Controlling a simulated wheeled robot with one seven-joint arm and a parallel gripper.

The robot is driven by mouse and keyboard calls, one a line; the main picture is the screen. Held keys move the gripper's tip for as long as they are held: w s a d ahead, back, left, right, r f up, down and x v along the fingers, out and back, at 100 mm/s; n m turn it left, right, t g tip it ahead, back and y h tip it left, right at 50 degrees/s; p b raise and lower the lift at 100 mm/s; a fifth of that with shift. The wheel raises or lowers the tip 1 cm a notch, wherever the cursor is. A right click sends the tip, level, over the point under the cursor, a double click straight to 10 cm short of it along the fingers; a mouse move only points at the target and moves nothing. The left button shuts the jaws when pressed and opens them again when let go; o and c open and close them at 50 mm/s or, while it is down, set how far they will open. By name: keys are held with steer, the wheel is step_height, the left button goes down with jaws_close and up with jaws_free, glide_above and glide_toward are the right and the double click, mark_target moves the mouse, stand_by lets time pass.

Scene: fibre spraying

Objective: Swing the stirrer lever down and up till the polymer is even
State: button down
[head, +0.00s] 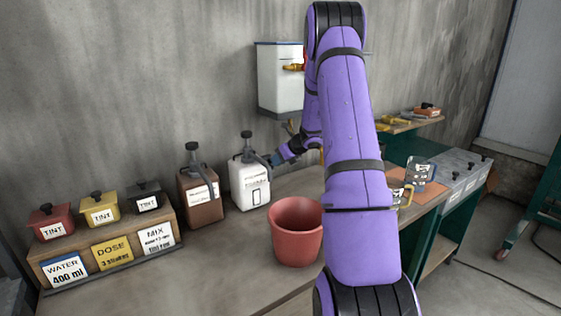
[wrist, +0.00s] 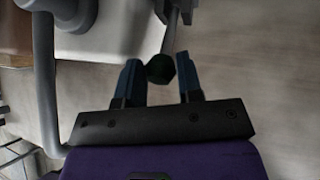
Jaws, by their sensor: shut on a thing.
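The white polymer container (head: 248,186) stands on the bench with a dark pump head on top. It also shows at the top of the wrist view (wrist: 108,38). The stirrer lever shows in the wrist view as a thin grey rod ending in a dark green knob (wrist: 160,68). My gripper (wrist: 159,76) is shut on this knob, one blue finger on each side. In the head view my gripper (head: 277,158) is at the right side of the container, near its top. The lever is too small to make out there, and the polymer inside is hidden.
Tint pots and label cards sit on a wooden rack (head: 110,262). A white wall tank (head: 280,80) hangs behind.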

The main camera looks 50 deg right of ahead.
steer(key=shift+w+r, duration=0.2)
steer(key=shift+r, duration=0.1)
steer(key=c, duration=0.8)
jaws_free()
steer(key=shift+f, duration=0.2)
steer(key=shift+s+f, duration=0.15)
